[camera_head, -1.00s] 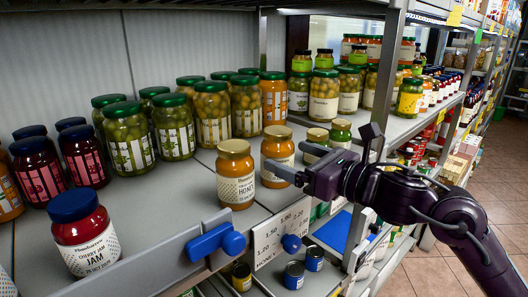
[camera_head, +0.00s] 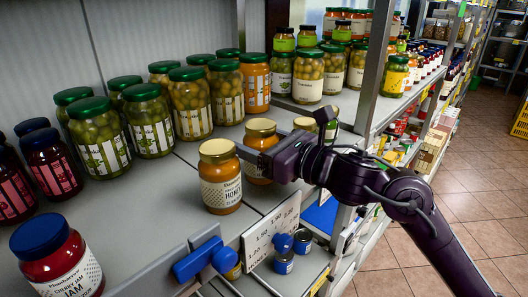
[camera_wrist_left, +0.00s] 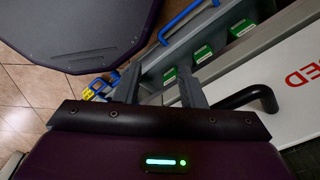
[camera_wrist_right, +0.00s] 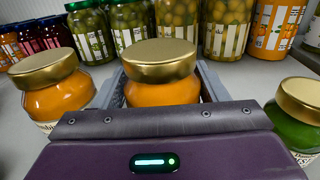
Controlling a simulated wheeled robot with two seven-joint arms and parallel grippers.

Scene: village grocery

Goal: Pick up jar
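The honey jar (camera_head: 262,134) with a gold lid and amber contents stands upright on the shelf, second in the row of gold-lidded jars. My right gripper (camera_head: 258,158) reaches in from the right, low at this jar. In the right wrist view the jar (camera_wrist_right: 162,92) sits between the two spread fingers, close to both; firm contact is not visible. A front honey jar (camera_head: 220,178) stands to its left, labelled HONEY, and also shows in the right wrist view (camera_wrist_right: 58,98). My left gripper (camera_wrist_left: 160,90) is open and empty, away from the jars.
A green jar with a gold lid (camera_wrist_right: 298,115) stands close on the right. Green-lidded olive jars (camera_head: 148,120) line the back. A blue-lidded cherry jam jar (camera_head: 58,262) is at front left. A price rail (camera_head: 270,232) with blue clips edges the shelf.

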